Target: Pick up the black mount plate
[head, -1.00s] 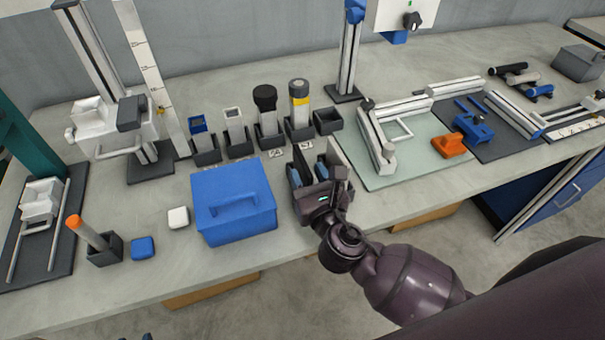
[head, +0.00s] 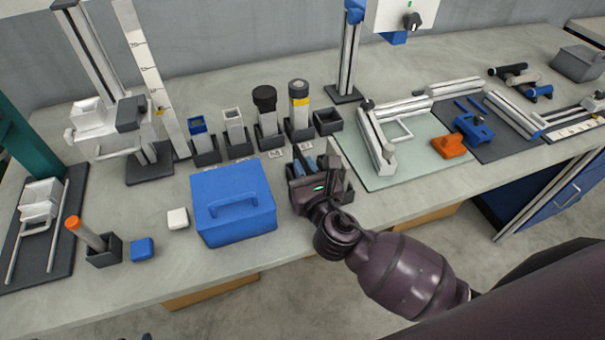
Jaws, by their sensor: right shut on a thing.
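My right gripper (head: 304,166) is at the bench just right of the blue box, pointing away from me. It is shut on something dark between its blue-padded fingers. I take this to be the black mount plate, but the hand and wrist hide nearly all of it, and I cannot make out its outline. I cannot tell whether it touches the bench. Small dark and blue tips at the bottom left edge may be my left gripper (head: 147,336); its jaws cannot be read.
The blue box (head: 232,224) stands close left of the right gripper. Behind are several dark holders with upright parts and an empty dark bin (head: 328,121). A pale glass mat (head: 405,172) with metal rails lies to the right. Bare bench separates mat and hand.

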